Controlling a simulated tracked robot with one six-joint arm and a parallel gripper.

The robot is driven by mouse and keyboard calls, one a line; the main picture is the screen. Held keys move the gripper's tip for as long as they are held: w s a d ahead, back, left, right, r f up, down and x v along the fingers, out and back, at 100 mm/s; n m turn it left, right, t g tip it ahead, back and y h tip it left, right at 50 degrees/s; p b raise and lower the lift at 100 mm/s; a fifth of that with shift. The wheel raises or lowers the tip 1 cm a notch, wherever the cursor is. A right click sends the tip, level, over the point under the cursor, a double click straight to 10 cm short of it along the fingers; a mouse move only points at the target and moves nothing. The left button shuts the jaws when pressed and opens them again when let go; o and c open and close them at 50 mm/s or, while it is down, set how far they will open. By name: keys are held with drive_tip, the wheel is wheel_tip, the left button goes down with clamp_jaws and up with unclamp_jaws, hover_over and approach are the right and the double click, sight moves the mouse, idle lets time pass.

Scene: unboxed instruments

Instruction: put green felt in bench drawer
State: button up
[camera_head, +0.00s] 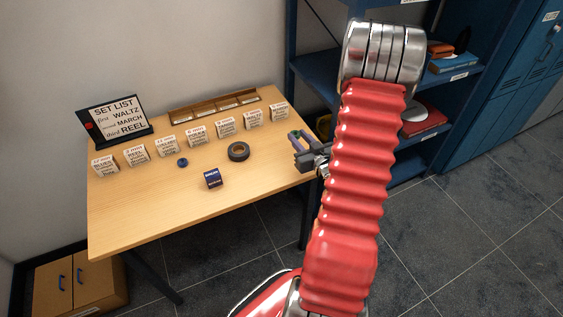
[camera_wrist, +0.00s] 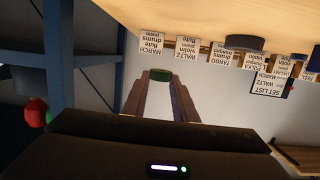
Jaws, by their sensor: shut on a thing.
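My gripper (camera_head: 303,148) is beside the right edge of the wooden bench (camera_head: 150,222) in the head view, partly hidden by my red arm. It is shut on the green felt (camera_wrist: 160,75), a small green piece at the fingertips in the wrist view. In the head view a green strip (camera_head: 294,136) shows at the fingertips beside a purplish one. No bench drawer can be made out under the bench top. A low wooden cabinet (camera_head: 52,290) with two blue handles stands on the floor at lower left, its fronts shut.
Several lettered cards (camera_head: 197,133) stand in a row on the bench, with a set list sign (camera_head: 115,118) and wooden rack (camera_head: 210,105) behind. A dark roll (camera_head: 238,151), blue ring (camera_head: 183,162) and dark blue box (camera_head: 213,178) lie forward. Blue shelves (camera_head: 455,92) stand right.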

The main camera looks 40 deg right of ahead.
drive_tip(key=shift+s+a+f, duration=0.1)
drive_tip(key=shift+s+a, duration=0.1)
drive_tip(key=shift+s, duration=0.1)
drive_tip(key=r+n+t+y, duration=0.1)
drive_tip(key=n+y, duration=0.2)
hover_over(287, 166)
drive_tip(key=shift+r, duration=0.1)
drive_tip(key=shift+f, duration=2.95)
drive_tip(key=shift+f, duration=1.9)
drive_tip(key=shift+f, duration=0.15)
